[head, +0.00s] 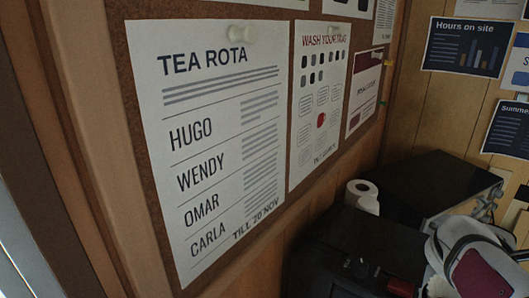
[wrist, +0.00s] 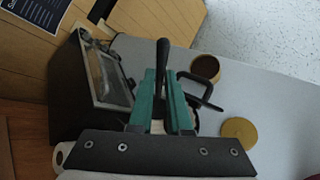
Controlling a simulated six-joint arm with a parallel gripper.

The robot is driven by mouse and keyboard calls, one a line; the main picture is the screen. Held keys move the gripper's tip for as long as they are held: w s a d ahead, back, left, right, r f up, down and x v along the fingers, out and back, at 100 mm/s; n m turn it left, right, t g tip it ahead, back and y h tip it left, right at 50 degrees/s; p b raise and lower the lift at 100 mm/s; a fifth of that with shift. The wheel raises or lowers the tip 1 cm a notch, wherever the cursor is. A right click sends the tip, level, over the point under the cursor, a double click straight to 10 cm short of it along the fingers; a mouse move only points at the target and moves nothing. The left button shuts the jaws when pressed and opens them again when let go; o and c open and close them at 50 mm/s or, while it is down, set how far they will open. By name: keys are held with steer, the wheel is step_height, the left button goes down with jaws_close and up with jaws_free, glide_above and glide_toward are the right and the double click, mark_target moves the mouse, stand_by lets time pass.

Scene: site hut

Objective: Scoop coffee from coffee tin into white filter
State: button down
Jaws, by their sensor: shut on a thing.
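In the wrist view, my gripper (wrist: 161,80) has two green fingers shut on a black handle (wrist: 162,54), probably the scoop's. The scoop's bowl cannot be made out. A round open container with a brown inside, likely the coffee tin (wrist: 205,68), stands on the pale worktop, to the right of the fingers and apart from them. A flat gold disc, perhaps its lid (wrist: 238,130), lies nearer on the same worktop. My fingers do not show in the head view.
A black angular handle-like part (wrist: 203,91) sits just right of the fingers. A dark appliance with a glass front (wrist: 112,78) is at left. The worktop (wrist: 280,105) is clear at right. In the head view, a paper roll (head: 362,192) stands by black appliances (head: 430,185).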

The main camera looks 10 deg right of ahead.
steer(key=s+d+m+g+y, duration=0.3)
steer(key=y, duration=0.2)
steer(key=w+y, duration=0.1)
steer(key=w+a+f+y, duration=0.1)
steer(key=y, duration=0.1)
steer(key=w+a+y, duration=0.1)
steer(key=shift+w+f+t+y, duration=0.25)
steer(key=shift+w+t+y, duration=0.05)
steer(key=shift+t, duration=0.1)
steer(key=shift+w+a+r, duration=0.1)
steer(key=shift+w+r, duration=0.1)
steer(key=shift+r, duration=1.85)
